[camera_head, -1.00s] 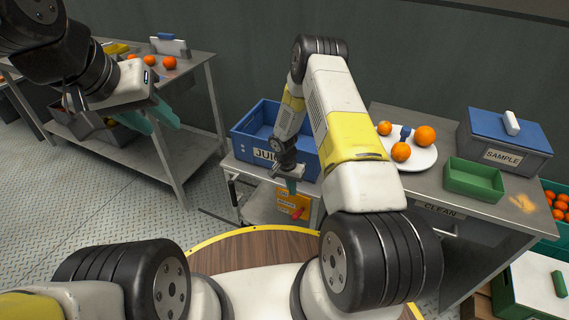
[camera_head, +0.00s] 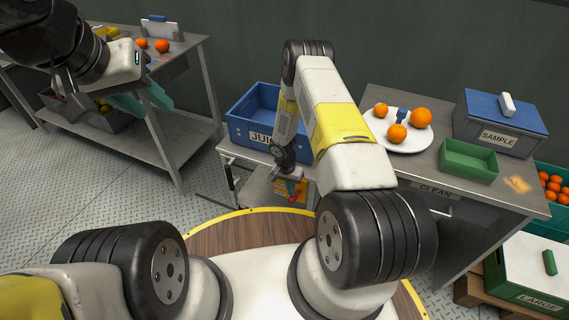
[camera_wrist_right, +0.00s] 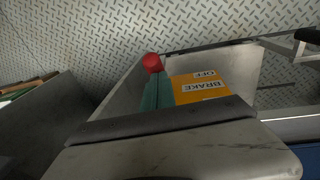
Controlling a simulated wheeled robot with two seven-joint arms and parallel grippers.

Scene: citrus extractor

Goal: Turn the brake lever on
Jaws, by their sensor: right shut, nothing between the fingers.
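The brake lever shows as a red knob (camera_head: 298,198) low on the cart; in the right wrist view the red knob (camera_wrist_right: 152,62) sits just beyond my fingertips. An orange plate (camera_wrist_right: 203,88) beside it reads BRAKE and OFF; it is partly covered in the head view (camera_head: 283,187). My right gripper (camera_head: 291,187) is shut and empty, in front of the plate and close to the knob. Its teal fingers (camera_wrist_right: 157,91) overlap the plate's edge; I cannot tell whether they touch the knob. The lever's shaft is hidden. My left gripper (camera_head: 145,103) is open and empty at upper left.
A blue juice bin (camera_head: 239,132) stands on the cart above the brake plate. To the right, a steel table (camera_head: 420,177) holds a plate of oranges (camera_head: 420,143), a green tray (camera_head: 468,160) and a sample box (camera_head: 500,126). A steel table (camera_head: 189,65) stands at left.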

